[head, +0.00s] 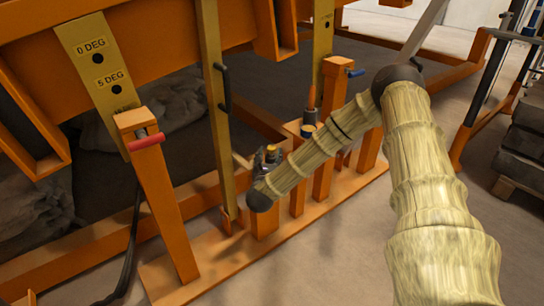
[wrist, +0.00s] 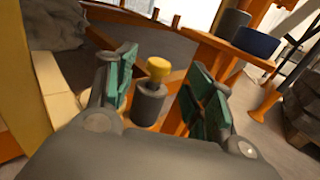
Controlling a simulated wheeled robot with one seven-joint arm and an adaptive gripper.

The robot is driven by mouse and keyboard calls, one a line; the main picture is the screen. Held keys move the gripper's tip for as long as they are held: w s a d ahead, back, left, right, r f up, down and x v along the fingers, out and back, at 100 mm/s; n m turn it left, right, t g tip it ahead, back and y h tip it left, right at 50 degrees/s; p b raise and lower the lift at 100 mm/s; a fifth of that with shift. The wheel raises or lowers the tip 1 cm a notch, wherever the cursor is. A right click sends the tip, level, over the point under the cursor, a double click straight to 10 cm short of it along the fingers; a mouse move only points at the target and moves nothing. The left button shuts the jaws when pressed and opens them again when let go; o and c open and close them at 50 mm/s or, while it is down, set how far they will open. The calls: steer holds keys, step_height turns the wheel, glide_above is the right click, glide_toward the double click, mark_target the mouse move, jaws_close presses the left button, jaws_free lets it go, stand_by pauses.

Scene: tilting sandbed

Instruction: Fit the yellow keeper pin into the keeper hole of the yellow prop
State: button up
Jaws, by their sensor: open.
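The yellow keeper pin, with a yellow cap on a grey body, stands upright in the wrist view (wrist: 157,70). Its yellow top also shows small in the head view (head: 272,148), above the orange base rail. My gripper (head: 262,163) is open, and in the wrist view its green-padded fingers (wrist: 160,88) stand on either side of the pin, with gaps visible. The pin's lower end is hidden. The yellow prop (head: 212,120) is a long, nearly upright bar with a black handle, left of my gripper in the head view. I cannot make out its keeper hole.
An orange post with a red pin (head: 147,141) stands left, and one with a blue pin (head: 355,73) stands right. A yellow plate (head: 95,65) marked 0 DEG and 5 DEG hangs at left. The orange base rail (head: 320,212) runs beneath my arm. Open floor lies in front.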

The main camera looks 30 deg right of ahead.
mark_target(271, 150)
steer(key=shift+b+x, duration=0.95)
steer(key=shift+x, duration=1.9)
steer(key=c, duration=1.1)
